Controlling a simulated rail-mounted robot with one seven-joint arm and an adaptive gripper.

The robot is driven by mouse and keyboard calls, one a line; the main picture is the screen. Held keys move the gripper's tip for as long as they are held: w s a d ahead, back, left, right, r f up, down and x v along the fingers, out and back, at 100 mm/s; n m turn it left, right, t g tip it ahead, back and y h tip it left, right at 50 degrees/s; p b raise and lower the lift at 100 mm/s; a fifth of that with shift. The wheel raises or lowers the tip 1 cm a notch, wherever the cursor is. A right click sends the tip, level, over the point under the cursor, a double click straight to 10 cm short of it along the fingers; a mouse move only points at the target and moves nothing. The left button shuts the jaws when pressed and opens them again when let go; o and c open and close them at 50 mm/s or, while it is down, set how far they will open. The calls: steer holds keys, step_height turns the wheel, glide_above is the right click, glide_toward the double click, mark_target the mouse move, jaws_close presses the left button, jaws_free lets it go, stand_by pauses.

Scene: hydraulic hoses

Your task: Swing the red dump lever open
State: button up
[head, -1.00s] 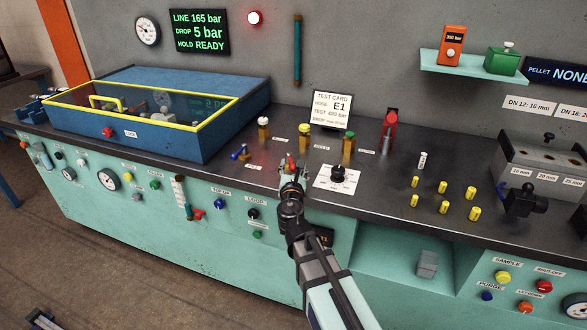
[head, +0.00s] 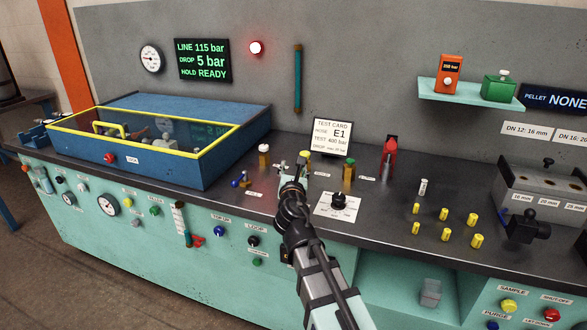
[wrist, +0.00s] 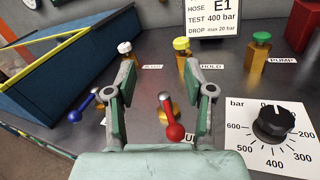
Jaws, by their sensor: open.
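The red dump lever (wrist: 174,130) stands between the open fingers of my gripper (wrist: 168,88) in the wrist view. The fingers stand apart on either side of the lever, with a visible gap to each. The lever's label is mostly hidden by my gripper. In the head view my gripper (head: 292,180) is over the bench, left of the dial plate, and the lever is hidden behind it.
A blue lever (wrist: 85,105) is just left of the left finger. White-capped (wrist: 125,62), yellow-capped (wrist: 183,58) and green-capped (wrist: 259,55) brass valves stand behind. A black dial (wrist: 272,122) is to the right. The wall display (head: 203,61) reads LINE 115 bar.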

steer(key=shift+r, duration=0.4)
steer(key=shift+c, duration=0.3)
